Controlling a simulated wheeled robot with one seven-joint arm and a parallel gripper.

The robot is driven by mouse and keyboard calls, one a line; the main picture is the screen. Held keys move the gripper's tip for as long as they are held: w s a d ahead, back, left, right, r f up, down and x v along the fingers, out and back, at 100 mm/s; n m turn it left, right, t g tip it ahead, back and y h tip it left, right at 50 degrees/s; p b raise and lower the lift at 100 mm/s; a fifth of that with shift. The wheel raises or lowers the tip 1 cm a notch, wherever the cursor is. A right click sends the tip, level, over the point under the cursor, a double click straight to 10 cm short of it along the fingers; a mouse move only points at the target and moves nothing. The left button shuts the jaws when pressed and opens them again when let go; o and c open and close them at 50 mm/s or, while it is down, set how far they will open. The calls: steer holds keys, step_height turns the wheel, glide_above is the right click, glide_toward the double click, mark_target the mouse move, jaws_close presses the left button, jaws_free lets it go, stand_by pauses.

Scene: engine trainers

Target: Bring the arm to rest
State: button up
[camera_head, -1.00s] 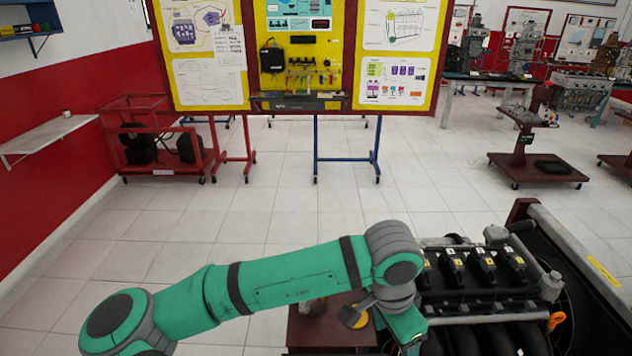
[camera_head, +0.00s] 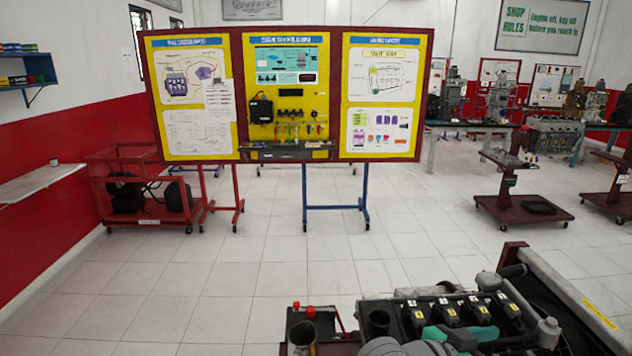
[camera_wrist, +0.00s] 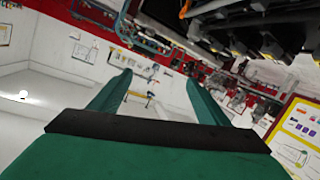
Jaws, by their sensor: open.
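My gripper (camera_wrist: 160,80) shows in the wrist view with its two green fingers spread apart and nothing between them. In the head view only a small grey and green part of my arm (camera_head: 452,337) shows at the bottom edge, in front of the engine (camera_head: 420,308).
The engine with its row of black coils stands at the lower right. A dark red stand (camera_head: 330,347) with red-capped items is left of it. A yellow display board (camera_head: 338,100) and a red cart (camera_head: 100,205) stand farther back. The tiled floor (camera_head: 230,270) between is clear.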

steer(key=w+a+f+n+t, duration=0.2)
steer(key=w+a+n+t, duration=0.2)
steer(key=a+n+t, duration=0.5)
steer(key=s+a+f+n+t+y, duration=0.25)
steer(key=a+f+n+y, duration=0.2)
steer(key=f, duration=0.25)
steer(key=s+a+f+n+t+y, duration=0.25)
steer(key=a+f+y, duration=0.25)
steer(key=f, duration=0.3)
steer(key=s+a+f+m+y, duration=0.1)
steer(key=s+a+f, duration=0.2)
steer(key=s+a, duration=0.2)
steer(key=s+a+f+m+g+y, duration=0.1)
steer(key=s+a, duration=0.5)
steer(key=s, duration=0.6)
steer(key=s+a+f+m+g+y, duration=0.1)
steer(key=s+a+f+m+y, duration=0.1)
steer(key=s+a+f, duration=0.3)
steer(key=s+f+y, duration=0.1)
steer(key=s, duration=0.3)
steer(key=shift+a, duration=0.35)
